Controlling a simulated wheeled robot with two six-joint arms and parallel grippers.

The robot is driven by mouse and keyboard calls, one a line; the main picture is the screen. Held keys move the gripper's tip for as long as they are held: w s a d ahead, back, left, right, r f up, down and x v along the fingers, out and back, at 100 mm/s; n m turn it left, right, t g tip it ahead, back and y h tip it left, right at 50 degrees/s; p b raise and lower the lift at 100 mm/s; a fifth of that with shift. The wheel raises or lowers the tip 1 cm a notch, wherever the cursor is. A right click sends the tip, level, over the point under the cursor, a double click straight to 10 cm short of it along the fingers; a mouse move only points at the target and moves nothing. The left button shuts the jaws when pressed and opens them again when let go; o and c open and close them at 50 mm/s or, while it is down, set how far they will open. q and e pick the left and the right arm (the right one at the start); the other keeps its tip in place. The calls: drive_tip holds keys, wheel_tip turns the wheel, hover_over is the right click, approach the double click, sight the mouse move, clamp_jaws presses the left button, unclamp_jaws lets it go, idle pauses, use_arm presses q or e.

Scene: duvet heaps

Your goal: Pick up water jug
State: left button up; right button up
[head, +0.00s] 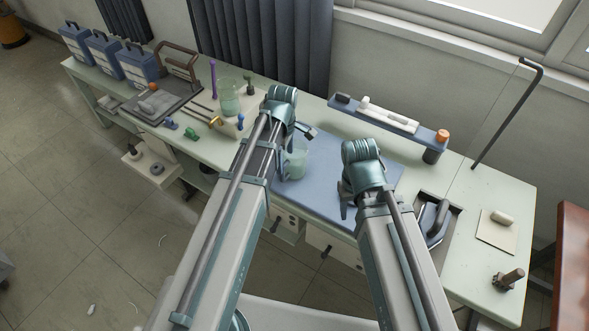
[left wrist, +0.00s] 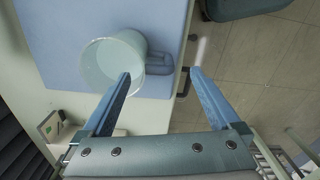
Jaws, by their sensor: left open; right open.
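A translucent pale green water jug (head: 296,163) stands on a blue mat (head: 325,185), partly hidden behind my left arm in the head view. In the left wrist view the jug (left wrist: 108,62) shows from above, with its handle (left wrist: 157,62) pointing right. My left gripper (head: 306,134) is open and empty above the jug. In the left wrist view the handle appears between its fingers (left wrist: 160,75), and the left fingertip overlaps the jug's rim; contact cannot be told. My right gripper (head: 346,200) is at the mat's right part, its fingers mostly hidden.
A second translucent green vessel (head: 229,102) stands left of my left arm. A long blue tray (head: 385,120) lies at the back. Blue boxes (head: 103,55) stand far left. A dark tray (head: 452,213) with a handled tool is right of my right arm. The bench edge is near the jug.

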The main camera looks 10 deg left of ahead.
sight(285, 164)
use_arm(q)
drive_tip(key=shift+f+b, duration=1.65)
drive_tip(key=shift+f, duration=0.55)
drive_tip(key=shift+f, duration=0.1)
wheel_tip(285, 164, down, 5)
drive_tip(key=b, duration=0.5)
drive_tip(key=shift+w+a+f, duration=0.1)
drive_tip(key=shift+w+a, duration=0.05)
clamp_jaws()
